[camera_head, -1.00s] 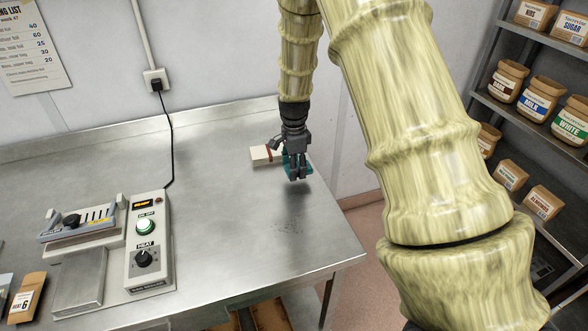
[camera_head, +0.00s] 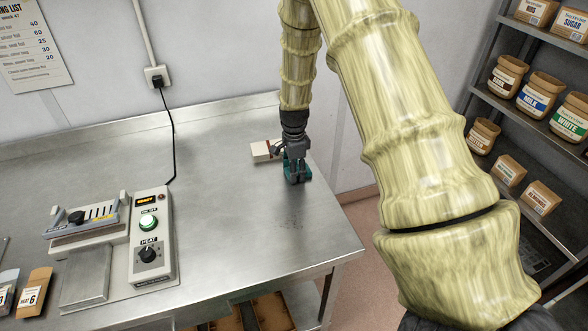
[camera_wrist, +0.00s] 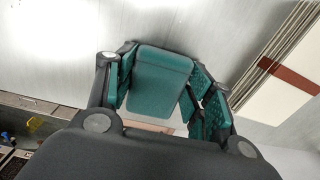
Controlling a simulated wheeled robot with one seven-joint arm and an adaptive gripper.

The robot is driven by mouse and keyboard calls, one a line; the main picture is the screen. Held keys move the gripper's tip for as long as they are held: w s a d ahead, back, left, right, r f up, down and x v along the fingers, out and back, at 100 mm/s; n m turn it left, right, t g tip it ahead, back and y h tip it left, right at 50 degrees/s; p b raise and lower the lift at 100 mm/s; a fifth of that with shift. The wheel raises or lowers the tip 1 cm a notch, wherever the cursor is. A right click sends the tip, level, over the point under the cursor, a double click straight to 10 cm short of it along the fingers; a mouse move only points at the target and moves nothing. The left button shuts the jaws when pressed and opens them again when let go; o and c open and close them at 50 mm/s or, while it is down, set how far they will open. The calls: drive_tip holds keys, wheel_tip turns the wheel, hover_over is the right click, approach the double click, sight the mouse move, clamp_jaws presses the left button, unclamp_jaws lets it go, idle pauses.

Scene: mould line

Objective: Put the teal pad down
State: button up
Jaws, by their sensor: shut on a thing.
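The teal pad (camera_wrist: 160,80) is a rounded block between the fingers of my gripper (camera_head: 297,178). My gripper is shut on it, with the fingers on both sides in the wrist view (camera_wrist: 162,95). In the head view the gripper points down at the right end of the steel table (camera_head: 235,215), low over its top. The pad is mostly hidden by the fingers there, and I cannot tell whether it touches the table.
A pale box with a red-brown band (camera_head: 264,151) lies just behind and left of my gripper. A heating unit with dials (camera_head: 150,240) stands at the table's left. The table's middle is clear. Its right edge is near the gripper. Shelves with jars (camera_head: 540,95) stand at right.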

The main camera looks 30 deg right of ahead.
drive_tip(key=o, duration=1.1)
drive_tip(key=shift+f, duration=0.1)
drive_tip(key=shift+c, duration=0.2)
drive_tip(key=shift+r, duration=0.2)
wheel_tip(320, 180, up, 12)
drive_tip(key=b, duration=0.4)
